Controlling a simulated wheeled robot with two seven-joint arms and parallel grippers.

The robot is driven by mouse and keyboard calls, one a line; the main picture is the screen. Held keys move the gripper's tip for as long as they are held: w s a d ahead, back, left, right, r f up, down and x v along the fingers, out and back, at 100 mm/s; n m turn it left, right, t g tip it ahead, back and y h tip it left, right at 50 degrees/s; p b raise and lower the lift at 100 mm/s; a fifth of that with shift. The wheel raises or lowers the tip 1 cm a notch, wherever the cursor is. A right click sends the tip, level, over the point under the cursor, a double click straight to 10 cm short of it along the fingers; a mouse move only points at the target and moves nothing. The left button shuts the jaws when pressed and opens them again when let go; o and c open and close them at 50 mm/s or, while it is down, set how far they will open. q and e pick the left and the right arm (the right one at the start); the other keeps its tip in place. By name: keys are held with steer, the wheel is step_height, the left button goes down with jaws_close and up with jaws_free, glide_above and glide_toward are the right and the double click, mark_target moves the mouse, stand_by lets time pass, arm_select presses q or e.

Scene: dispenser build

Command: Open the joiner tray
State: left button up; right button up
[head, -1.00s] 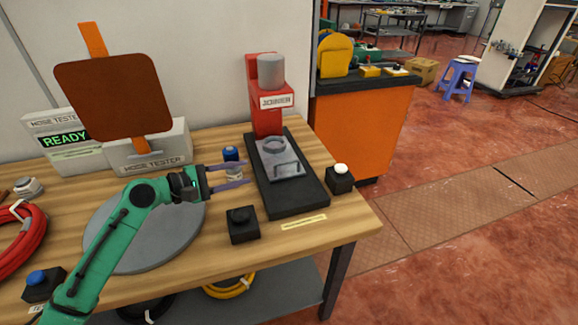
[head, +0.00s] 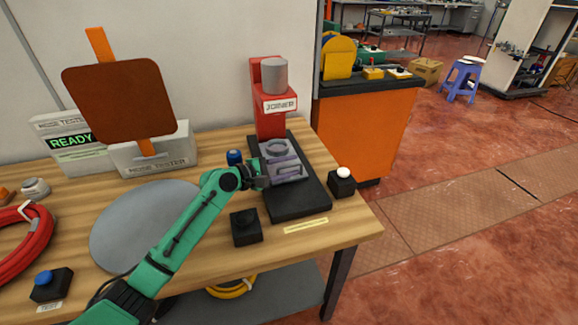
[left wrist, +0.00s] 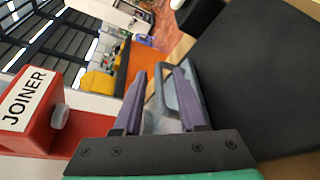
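The red joiner (head: 270,119) stands at the back right of the wooden table, and its label also shows in the left wrist view (left wrist: 26,98). Its grey tray (head: 276,149) sits on the black base (head: 301,203) in front of it. The tray's bar handle shows in the left wrist view (left wrist: 199,92). My left gripper (head: 299,168) reaches over the tray from the left with its purple fingers apart around the handle area. In the left wrist view (left wrist: 160,70) the right finger overlaps the handle; whether they touch is unclear. My right gripper is out of view.
A black button box (head: 246,228) stands left of the base and a white-topped one (head: 342,182) stands right of it. A grey disc (head: 125,232) lies at the left.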

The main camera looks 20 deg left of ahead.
arm_select(q)
jaws_close()
steer(key=shift+r, duration=0.15)
stand_by(1.0)
